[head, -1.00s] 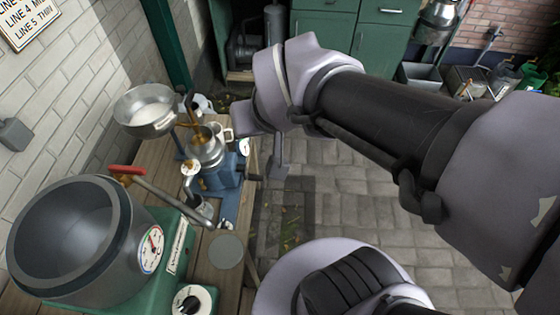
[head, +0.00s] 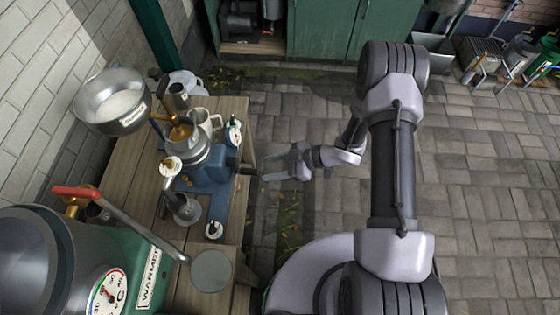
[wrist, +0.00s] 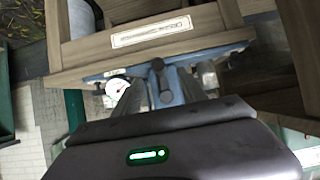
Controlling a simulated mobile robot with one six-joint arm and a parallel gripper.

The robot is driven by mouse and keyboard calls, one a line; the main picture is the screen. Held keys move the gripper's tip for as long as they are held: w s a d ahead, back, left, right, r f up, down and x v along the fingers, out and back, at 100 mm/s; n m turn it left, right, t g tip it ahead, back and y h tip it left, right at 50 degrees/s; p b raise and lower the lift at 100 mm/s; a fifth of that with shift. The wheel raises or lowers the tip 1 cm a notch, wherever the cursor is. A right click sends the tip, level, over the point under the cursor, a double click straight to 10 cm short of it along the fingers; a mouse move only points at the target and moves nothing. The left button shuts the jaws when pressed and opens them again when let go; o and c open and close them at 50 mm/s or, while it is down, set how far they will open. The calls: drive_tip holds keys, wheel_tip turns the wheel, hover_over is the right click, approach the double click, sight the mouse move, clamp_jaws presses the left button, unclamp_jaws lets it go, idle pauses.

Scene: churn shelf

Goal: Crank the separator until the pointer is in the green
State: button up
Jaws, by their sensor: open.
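The separator (head: 207,172) has a blue body, a metal bowl and brass spouts, and stands on the wooden bench. A dark crank (head: 247,170) sticks out of its right side. A small white dial (head: 233,133) is at its back right; its pointer and any green zone are too small to read. My gripper (head: 272,174) is open and empty just right of the crank. In the wrist view, the dark crank knob (wrist: 157,64) shows between the fingers of my gripper (wrist: 158,90), which seem short of gripping it. The dial (wrist: 120,97) is partly hidden by a finger.
A steel bowl of milk (head: 112,102) stands at the bench's back left. A green WARMER unit (head: 130,262) with a red-handled lever (head: 110,207) and red-green gauge is at front left. Open paving (head: 480,190) lies to the right; green cabinets (head: 340,30) stand behind.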

sight(257, 170)
drive_tip(key=shift+b+x, duration=1.9)
drive_tip(key=shift+x, duration=1.8)
drive_tip(key=shift+w+f, duration=0.1)
drive_tip(key=shift+a+f, duration=0.1)
drive_tip(key=shift+a, duration=0.1)
clamp_jaws()
